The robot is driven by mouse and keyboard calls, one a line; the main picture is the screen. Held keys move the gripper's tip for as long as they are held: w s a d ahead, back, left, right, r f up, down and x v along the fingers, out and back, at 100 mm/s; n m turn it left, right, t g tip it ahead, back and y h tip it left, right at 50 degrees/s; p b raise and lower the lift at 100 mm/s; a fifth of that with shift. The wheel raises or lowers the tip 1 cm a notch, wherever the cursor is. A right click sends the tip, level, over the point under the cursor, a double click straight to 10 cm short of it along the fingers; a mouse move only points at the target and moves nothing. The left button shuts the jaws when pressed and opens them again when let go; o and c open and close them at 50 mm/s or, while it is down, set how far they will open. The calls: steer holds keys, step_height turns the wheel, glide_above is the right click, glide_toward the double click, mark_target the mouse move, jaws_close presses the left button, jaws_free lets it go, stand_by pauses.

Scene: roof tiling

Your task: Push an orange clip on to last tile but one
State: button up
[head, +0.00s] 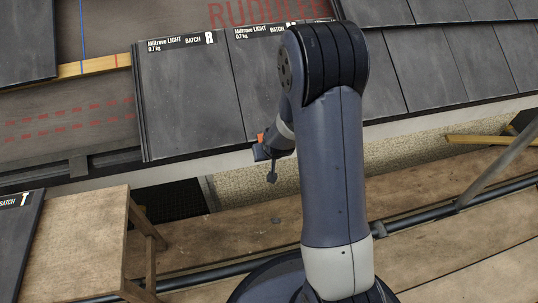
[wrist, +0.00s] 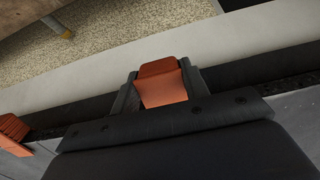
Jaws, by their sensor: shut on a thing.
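My gripper (head: 266,150) is at the lower edge of the tile row, below the second labelled tile (head: 268,85). In the wrist view its dark fingers (wrist: 162,90) are shut on an orange clip (wrist: 162,82), one on each side. A bit of orange (head: 260,138) shows at the gripper in the head view. The tile marked R (head: 188,100) is the leftmost of this row and lies to the left of my gripper. Whether the clip touches a tile edge is hard to tell; the gripper body hides part of it.
Another orange clip (wrist: 12,130) shows at the left edge of the wrist view. Bare underlay (head: 70,115) and a wooden batten (head: 95,66) lie left of tile R. A scaffold pole (head: 420,218) crosses below.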

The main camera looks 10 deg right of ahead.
steer(key=shift+w+r, duration=0.35)
steer(key=shift+w, duration=0.15)
stand_by(0.4)
steer(key=o, duration=1.5)
steer(key=shift+s+f, duration=0.1)
steer(key=shift+c, duration=0.2)
steer(key=p+v, duration=0.4)
steer(key=v, duration=0.3)
steer(key=b+x, duration=0.3)
steer(key=x, duration=0.3)
steer(key=shift+s, duration=0.1)
steer(key=shift+w+f+b, duration=0.35)
steer(key=shift+f, duration=0.1)
